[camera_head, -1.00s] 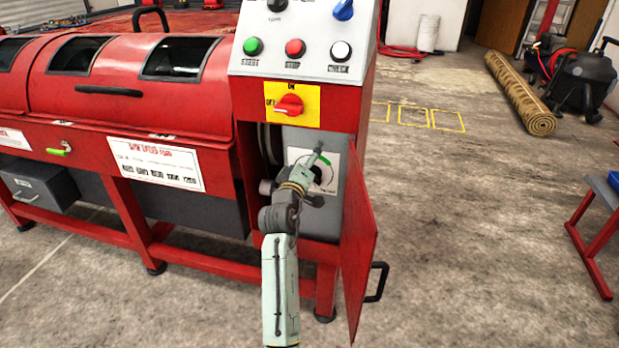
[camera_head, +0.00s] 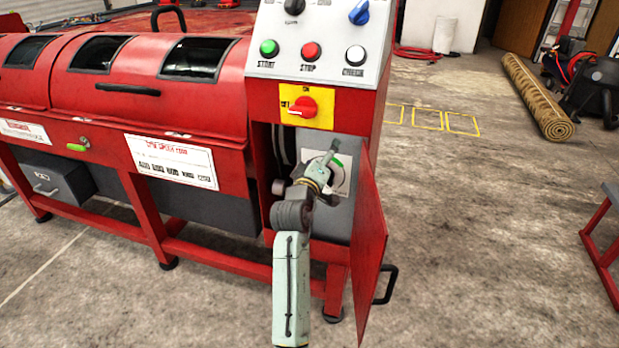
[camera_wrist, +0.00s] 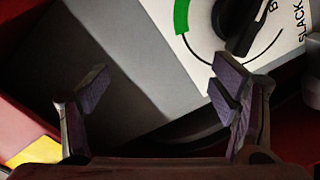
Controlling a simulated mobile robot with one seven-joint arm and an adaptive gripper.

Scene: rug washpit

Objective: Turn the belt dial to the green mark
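The belt dial is a black knob (camera_wrist: 236,22) on a white plate (camera_wrist: 282,62) inside the red machine's open cabinet. In the wrist view a green arc (camera_wrist: 181,14) is the green mark, left of the knob, and the letters "SLACK" stand on the right. My gripper (camera_wrist: 160,95) is open and empty, its fingers wide apart. The right finger is close below the knob in the picture; I cannot tell whether they touch. The left finger is over the grey panel. In the head view my gripper (camera_head: 327,163) is in front of the plate and hides most of the dial.
The open red door (camera_head: 367,245) stands close to the right of my arm. A red switch on a yellow plate (camera_head: 319,122) and the white button panel (camera_head: 372,68) are above the cabinet opening. The concrete floor to the right is largely clear, with a rolled rug (camera_head: 537,97).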

